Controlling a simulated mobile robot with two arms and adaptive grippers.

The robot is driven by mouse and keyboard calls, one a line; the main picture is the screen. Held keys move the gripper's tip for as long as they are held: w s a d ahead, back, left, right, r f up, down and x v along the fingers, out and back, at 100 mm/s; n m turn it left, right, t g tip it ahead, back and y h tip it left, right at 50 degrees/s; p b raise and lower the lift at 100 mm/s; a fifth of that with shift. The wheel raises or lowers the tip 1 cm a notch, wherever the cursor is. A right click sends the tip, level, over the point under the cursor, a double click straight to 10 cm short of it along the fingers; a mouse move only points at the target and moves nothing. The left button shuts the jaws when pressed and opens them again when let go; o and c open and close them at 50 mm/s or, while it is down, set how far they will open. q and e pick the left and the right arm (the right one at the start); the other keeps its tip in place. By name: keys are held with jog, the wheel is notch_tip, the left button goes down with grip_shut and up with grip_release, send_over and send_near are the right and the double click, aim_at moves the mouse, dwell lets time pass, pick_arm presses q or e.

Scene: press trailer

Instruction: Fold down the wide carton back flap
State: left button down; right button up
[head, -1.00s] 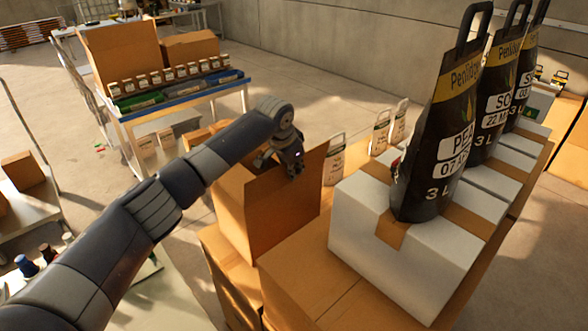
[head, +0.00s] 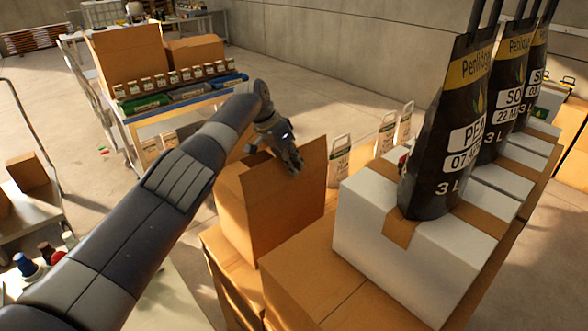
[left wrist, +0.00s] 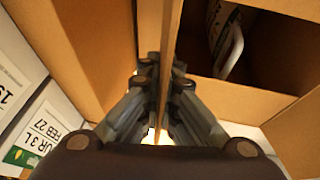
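The brown carton (head: 275,225) stands open on the stacked boxes in the middle of the head view. Its wide flap (head: 312,165) stands upright, and it also shows edge-on in the left wrist view (left wrist: 171,25). My left gripper (head: 292,168) reaches over the carton at the flap's top edge. In the left wrist view its fingers (left wrist: 162,90) are drawn close together on either side of the flap and appear to pinch it. The carton's open inside lies to the right there, with a white-handled bag (left wrist: 233,50) in it. My right gripper is not in view.
White boxes (head: 400,260) with tall black bags (head: 450,130) stand close on the right. Several small handled bags (head: 340,160) stand behind the carton. A blue table (head: 190,108) with cartons and jars is at the back left.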

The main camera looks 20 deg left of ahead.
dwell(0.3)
pick_arm(q)
jog(key=c, duration=1.9)
grip_release()
jog(key=shift+r, duration=0.1)
jog(key=v, duration=1.2)
